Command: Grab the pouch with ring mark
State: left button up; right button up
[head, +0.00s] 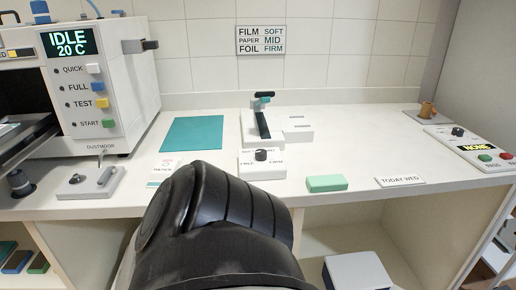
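No pouch with a ring mark can be made out clearly. A small white card (163,171) with a faint reddish mark and small print lies on the counter, partly hidden behind a black part of my own arm. Pale flat items (9,129) lie in the open chamber at the left edge, too cut off to tell what they are. Neither of my grippers shows. The black arm part covers the lower middle of the head view and hides the counter's front edge there.
A white machine (105,75) reading "IDLE 20 C" stands at left. A teal mat (193,134), a sealer-like device (262,124), a knob box (262,164), a green block (326,183) and a "TODAY WED" sign (400,181) are on the counter. A control panel (472,147) is at right.

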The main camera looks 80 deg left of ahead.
aim_at(163, 169)
jog(key=u, duration=1.85)
